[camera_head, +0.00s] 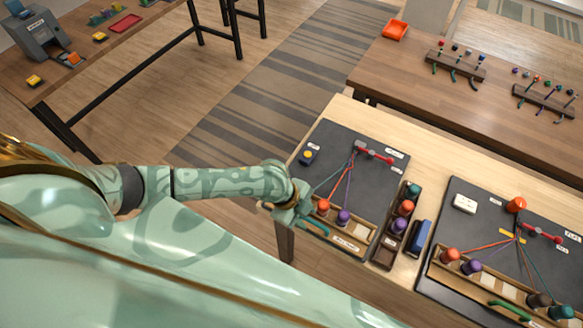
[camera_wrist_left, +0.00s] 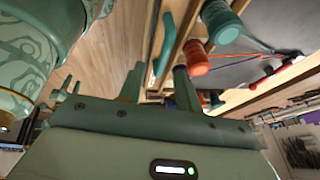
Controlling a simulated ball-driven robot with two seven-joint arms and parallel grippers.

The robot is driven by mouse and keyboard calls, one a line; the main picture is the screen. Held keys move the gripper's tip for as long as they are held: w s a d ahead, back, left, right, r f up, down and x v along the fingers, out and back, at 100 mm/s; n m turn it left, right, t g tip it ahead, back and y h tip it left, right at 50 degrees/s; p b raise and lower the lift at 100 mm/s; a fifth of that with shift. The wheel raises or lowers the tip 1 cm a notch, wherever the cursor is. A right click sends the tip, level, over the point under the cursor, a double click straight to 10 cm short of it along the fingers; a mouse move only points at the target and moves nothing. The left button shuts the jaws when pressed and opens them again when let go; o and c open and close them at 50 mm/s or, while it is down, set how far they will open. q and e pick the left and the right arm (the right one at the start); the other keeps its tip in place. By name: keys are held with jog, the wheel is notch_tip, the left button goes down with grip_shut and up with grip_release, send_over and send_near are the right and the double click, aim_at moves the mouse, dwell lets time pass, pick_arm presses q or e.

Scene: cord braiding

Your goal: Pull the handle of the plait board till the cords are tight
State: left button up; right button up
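The near plait board (camera_head: 378,190) is dark, with cords running from a far tie point to spools on its wooden front rack. My left gripper (camera_head: 303,212) is at the board's front left corner. A green curved handle (camera_wrist_left: 163,48) lies along the wooden front edge in the left wrist view; it also shows in the head view (camera_head: 318,227). My left gripper (camera_wrist_left: 157,88) is open, its two fingers apart, with the handle beyond and between them, not visibly held. The orange spool (camera_wrist_left: 196,58) and teal spool (camera_wrist_left: 222,22) stand close by. My right gripper is not in view.
A second plait board (camera_head: 452,205) lies to the right, with its own spools and green handle (camera_head: 508,310). A dark spool tray (camera_head: 385,253) and a blue block (camera_head: 418,238) sit between the boards. A brown table (camera_head: 480,105) stands behind.

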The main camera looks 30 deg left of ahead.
pick_arm(q)
jog(key=p+v, duration=0.2)
jog(key=v, duration=1)
jog(key=shift+a+r, duration=0.15)
jog(key=shift+r, duration=0.2)
jog(key=shift+s, duration=0.15)
